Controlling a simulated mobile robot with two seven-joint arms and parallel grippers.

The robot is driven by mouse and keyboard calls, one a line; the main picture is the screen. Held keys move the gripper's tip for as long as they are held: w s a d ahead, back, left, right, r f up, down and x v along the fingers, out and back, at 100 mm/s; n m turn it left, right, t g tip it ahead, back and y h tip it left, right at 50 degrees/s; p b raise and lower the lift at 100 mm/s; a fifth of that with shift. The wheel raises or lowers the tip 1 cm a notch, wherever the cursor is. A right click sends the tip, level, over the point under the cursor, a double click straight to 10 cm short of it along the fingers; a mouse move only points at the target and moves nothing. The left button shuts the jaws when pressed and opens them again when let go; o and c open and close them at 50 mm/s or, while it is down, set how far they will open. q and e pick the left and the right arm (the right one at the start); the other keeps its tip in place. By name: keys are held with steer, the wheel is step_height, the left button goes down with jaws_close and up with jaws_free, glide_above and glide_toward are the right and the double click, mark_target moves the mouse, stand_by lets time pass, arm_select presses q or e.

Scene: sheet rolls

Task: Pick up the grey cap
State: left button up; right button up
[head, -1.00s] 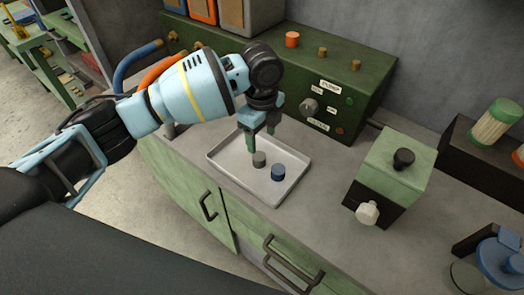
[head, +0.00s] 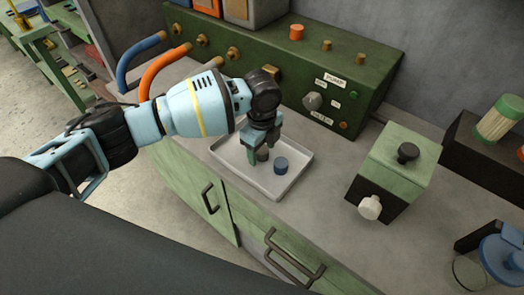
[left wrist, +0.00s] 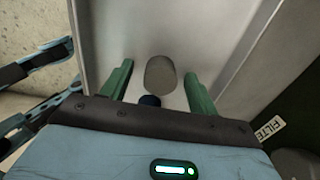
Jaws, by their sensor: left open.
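The grey cap (head: 263,154) stands in the white tray (head: 297,178) on the counter. My left gripper (head: 259,154) is low over the tray, pointing down, with its fingers on either side of the grey cap. In the left wrist view the grey cap (left wrist: 160,73) lies between the two open green fingers, with a gap on each side. A blue cap (head: 281,166) stands in the tray to the right of the grey one. It shows partly in the left wrist view (left wrist: 150,100), at the edge of the gripper body. My right gripper is not in view.
A green pump panel (head: 300,75) with knobs stands behind the tray. Orange and blue hoses (head: 160,66) stick out at its left. A green and black box (head: 393,170) with knobs stands to the right. Bare counter lies between the tray and this box.

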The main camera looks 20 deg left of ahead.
mark_target(262, 149)
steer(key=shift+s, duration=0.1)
arm_select(q)
steer(key=c, duration=1.1)
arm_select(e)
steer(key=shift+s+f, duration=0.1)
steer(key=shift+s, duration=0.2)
arm_select(q)
steer(key=shift+o, duration=0.2)
steer(key=shift+r, duration=0.15)
